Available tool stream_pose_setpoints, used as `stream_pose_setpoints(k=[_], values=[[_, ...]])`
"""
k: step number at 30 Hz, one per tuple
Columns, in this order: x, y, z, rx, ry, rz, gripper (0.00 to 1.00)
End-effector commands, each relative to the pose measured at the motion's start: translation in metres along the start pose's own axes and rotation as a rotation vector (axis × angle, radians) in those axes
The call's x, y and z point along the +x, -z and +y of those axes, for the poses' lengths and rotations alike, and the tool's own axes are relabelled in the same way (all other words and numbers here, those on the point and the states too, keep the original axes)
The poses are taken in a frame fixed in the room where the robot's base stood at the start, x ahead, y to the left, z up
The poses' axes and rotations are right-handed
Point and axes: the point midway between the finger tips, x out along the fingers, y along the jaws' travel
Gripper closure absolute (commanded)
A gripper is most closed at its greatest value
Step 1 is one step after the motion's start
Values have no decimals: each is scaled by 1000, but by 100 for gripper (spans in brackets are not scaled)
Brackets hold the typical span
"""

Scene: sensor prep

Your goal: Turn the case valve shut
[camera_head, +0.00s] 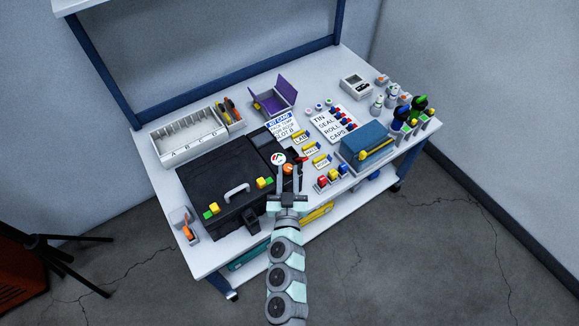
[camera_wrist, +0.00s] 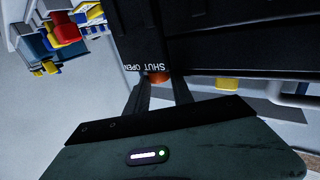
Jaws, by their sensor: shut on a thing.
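The black case (camera_head: 200,175) lies closed on the bench, with a grey handle and yellow and green latches on its front. The case valve is a small orange knob (camera_head: 288,169) at the case's right side; it also shows in the wrist view (camera_wrist: 158,77), beside the white words SHUT and OPEN. My gripper (camera_head: 288,175) reaches it from the front, with one finger on each side, and is shut on it. The fingers partly hide the knob, so I cannot tell which word it points to.
A round gauge (camera_head: 278,159) sits close behind the knob. Red, yellow and blue blocks (camera_head: 332,176) stand just right of my gripper. A blue box (camera_head: 367,147) and several bottles are further right. A white divided tray (camera_head: 187,137) and an open purple box (camera_head: 272,101) stand behind the case.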

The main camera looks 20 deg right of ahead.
Motion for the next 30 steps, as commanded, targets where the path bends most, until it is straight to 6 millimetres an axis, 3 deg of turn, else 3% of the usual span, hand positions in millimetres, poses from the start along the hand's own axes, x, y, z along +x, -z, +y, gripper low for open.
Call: stream_pose_setpoints(k=[12, 30], values=[[0, 2, -4, 1, -142, -3, 100], [0, -4, -5, 2, -163, -8, 100]])
